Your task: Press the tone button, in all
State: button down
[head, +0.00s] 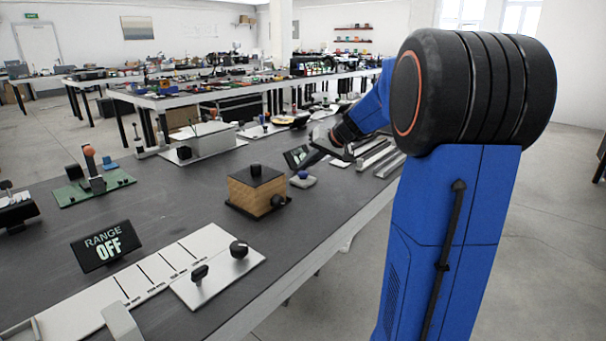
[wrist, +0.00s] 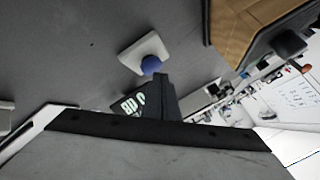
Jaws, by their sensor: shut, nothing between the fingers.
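A blue domed button on a pale square base (head: 303,180) sits on the dark bench, right of the wooden box. It is likely the tone button; I read no label on it. In the wrist view the blue dome (wrist: 151,65) shows just beyond the dark fingertips, on its pale base (wrist: 140,50). My gripper (head: 322,150) is above and behind the button in the head view, partly hidden by its own housing. In the wrist view my gripper (wrist: 161,78) is shut and empty; its tips overlap the dome's edge in the picture. Contact cannot be told.
A small dark display (head: 298,157) stands behind the button, its text partly hidden in the wrist view (wrist: 132,102). A wooden box with black knobs (head: 256,192) stands close left. Metal rails (head: 375,158) lie right. A RANGE OFF display (head: 105,245) and knob panel (head: 217,275) are nearer.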

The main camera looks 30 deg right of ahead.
aim_at(306, 173)
jog(key=shift+f, duration=0.5)
dwell(0.5)
jog(key=shift+r, duration=0.95)
jog(key=shift+r, duration=0.15)
jog(key=shift+r, duration=2.35)
